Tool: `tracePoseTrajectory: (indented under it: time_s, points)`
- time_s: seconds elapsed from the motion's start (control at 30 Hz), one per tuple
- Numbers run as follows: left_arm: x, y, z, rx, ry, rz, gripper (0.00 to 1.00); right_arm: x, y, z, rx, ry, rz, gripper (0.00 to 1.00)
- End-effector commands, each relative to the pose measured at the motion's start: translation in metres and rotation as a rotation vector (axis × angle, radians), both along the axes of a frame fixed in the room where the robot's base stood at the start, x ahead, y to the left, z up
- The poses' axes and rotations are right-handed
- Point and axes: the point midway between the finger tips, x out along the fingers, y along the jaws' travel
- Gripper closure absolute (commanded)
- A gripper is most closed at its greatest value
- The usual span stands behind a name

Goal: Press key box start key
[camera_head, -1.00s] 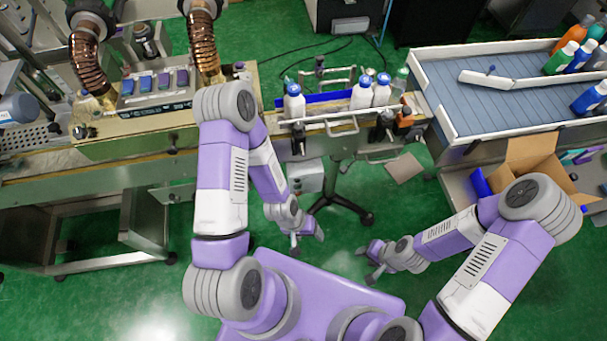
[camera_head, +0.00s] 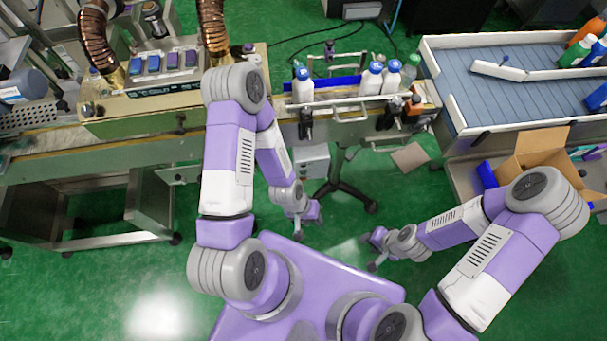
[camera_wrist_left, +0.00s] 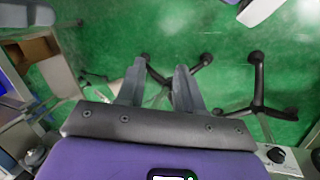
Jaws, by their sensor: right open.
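The key box (camera_head: 164,80) sits on the long machine bench at the upper left of the head view. It has a row of several blue and purple keys (camera_head: 153,64) on top; I cannot tell which is the start key. My left gripper (camera_head: 306,221) hangs below bench level, far to the lower right of the key box and touching nothing. In the left wrist view its two fingers (camera_wrist_left: 159,82) are apart with green floor between them. My right gripper (camera_head: 370,256) is open and empty above the floor, further right and well away from the box.
Copper hoses (camera_head: 213,30) stand beside the key box. White bottles (camera_head: 302,86) stand on the bench's conveyor section. A blue tray table (camera_head: 510,95) and an open cardboard box (camera_head: 540,147) are at the right. A stand with dark legs (camera_head: 345,190) is under the bench. Green floor lies open in front.

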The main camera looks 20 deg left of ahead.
Motion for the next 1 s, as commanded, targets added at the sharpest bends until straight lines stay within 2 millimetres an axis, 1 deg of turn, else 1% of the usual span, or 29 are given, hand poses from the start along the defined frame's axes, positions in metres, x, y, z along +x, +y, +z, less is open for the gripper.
tracePoseTrajectory:
  time_s: [0.03, 0.2, 0.23, 1.0]
  points:
    - [0.0, 0.0, 0.0, 0.0, 0.0, 0.0, 0.72, 0.0, 0.0, 0.0, 0.0, 0.0, 0.0, 0.57]
    - [0.0, 0.0, 0.0, 0.0, 0.0, 0.0, 0.98, 0.0, 0.0, 0.0, 0.0, 0.0, 0.0, 0.57]
    - [0.0, 0.0, 0.0, 0.0, 0.0, 0.0, 1.0, 0.0, 0.0, 0.0, 0.0, 0.0, 0.0, 0.57]
    - [0.0, 0.0, 0.0, 0.0, 0.0, 0.0, 1.0, 0.0, 0.0, 0.0, 0.0, 0.0, 0.0, 0.57]
